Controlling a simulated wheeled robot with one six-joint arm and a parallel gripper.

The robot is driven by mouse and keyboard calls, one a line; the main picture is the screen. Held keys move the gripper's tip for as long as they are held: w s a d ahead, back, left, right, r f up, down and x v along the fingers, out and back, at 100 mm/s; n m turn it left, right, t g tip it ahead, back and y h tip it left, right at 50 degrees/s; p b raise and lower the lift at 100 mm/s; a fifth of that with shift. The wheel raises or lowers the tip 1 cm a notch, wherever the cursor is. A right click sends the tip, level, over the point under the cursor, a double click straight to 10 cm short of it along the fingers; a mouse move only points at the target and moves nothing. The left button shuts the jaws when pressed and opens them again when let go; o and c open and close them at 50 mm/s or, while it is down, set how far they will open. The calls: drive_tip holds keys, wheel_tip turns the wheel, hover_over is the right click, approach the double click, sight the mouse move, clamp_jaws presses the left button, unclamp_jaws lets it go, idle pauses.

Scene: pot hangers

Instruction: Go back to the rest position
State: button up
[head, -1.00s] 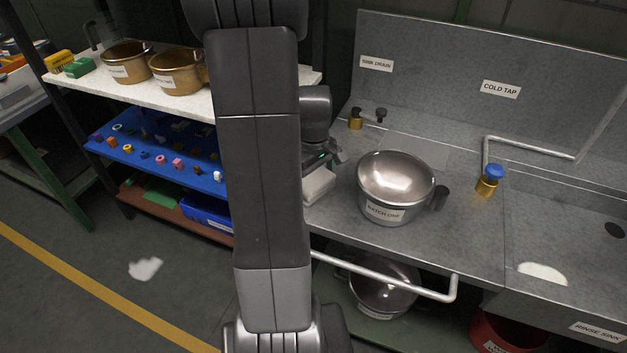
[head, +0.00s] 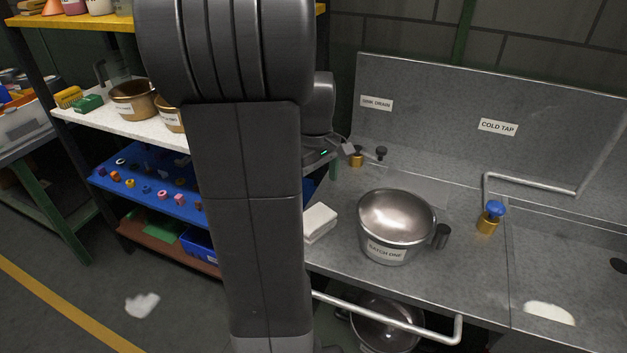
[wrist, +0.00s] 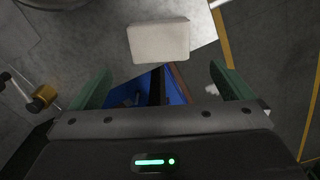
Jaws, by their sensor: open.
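My gripper (wrist: 158,88) is open and empty in the wrist view, its two green fingers spread apart. In the head view my arm stands upright across the middle, and part of my gripper (head: 335,148) shows just right of it, above the left end of the steel counter. A white block-like pad (wrist: 159,41) lies on the counter below my gripper, apart from the fingers. It also shows in the head view (head: 319,223).
A steel pot labelled "BATCH ONE" (head: 396,226) stands on the counter (head: 440,287). A brass valve with a blue knob (head: 491,216) stands right of it. Shelves on the left hold brass pots (head: 131,101) and a blue tray (head: 140,192). A rail (head: 390,321) runs along the counter front.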

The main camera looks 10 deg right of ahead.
sight(315, 216)
wheel_tip(315, 216, down, 12)
drive_tip(key=shift+r, duration=1.75)
drive_tip(key=shift+f, duration=0.15)
